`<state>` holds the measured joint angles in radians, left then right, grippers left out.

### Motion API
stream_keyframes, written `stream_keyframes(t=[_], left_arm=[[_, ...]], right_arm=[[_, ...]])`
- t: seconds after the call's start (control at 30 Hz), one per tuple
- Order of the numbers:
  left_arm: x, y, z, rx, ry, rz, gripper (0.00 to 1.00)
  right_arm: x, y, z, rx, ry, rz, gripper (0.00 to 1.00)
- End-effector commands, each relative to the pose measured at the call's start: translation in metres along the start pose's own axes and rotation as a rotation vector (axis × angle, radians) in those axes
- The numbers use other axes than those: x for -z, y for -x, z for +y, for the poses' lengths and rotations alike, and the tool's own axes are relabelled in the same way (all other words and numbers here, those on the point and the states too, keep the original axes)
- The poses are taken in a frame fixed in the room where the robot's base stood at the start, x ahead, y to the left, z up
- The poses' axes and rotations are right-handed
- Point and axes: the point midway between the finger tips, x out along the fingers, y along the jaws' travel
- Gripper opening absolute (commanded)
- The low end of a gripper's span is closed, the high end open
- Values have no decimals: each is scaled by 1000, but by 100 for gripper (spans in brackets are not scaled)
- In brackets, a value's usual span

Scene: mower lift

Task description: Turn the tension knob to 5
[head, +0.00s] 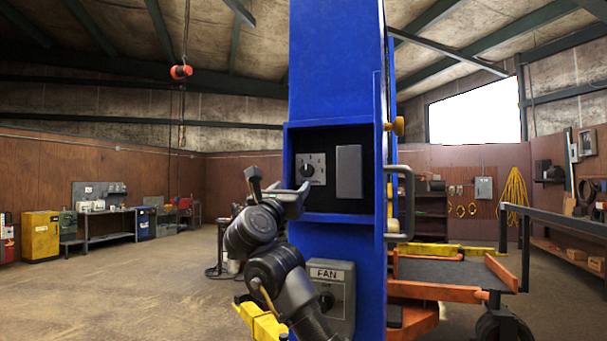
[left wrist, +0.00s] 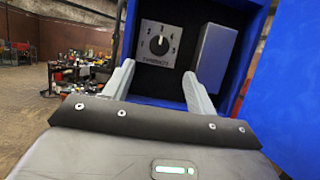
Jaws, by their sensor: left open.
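The tension knob (head: 307,171) is a small dark round knob on a grey square dial plate inside a recess of the blue column. In the left wrist view the knob (left wrist: 159,45) shows a white pointer mark directed roughly upward. Markings surround it, too small to read surely, with a line of lettering below. My left gripper (head: 278,186) is open and empty, in front of the recess and slightly below the knob. In the left wrist view its fingers (left wrist: 158,75) stand apart, below and either side of the dial, not touching the knob. My right gripper is out of view.
A grey block (head: 349,171) sits right of the dial in the same recess. The recess walls and blue column (head: 335,70) bound the space. A grey FAN box (head: 332,290) is lower on the column, behind my left arm. A handle (head: 405,200) juts out on the right.

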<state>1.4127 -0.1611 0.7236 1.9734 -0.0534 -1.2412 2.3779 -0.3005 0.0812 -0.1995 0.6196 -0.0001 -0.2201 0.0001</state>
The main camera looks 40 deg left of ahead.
Motion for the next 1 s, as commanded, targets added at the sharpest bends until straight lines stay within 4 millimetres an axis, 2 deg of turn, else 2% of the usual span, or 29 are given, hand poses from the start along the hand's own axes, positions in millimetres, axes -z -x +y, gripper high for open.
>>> stream_keyframes(t=[0.17,0.27,0.7,0.83,1.0], left_arm=[[-4,-3,1,0,15,-4,57],[-5,-12,1,0,13,-2,57],[-7,-89,1,1,10,-1,57],[-5,-102,1,0,10,-2,57],[-3,-108,0,0,11,-3,57]], right_arm=[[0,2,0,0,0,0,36],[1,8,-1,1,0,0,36],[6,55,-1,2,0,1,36],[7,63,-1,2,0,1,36],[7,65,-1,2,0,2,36]])
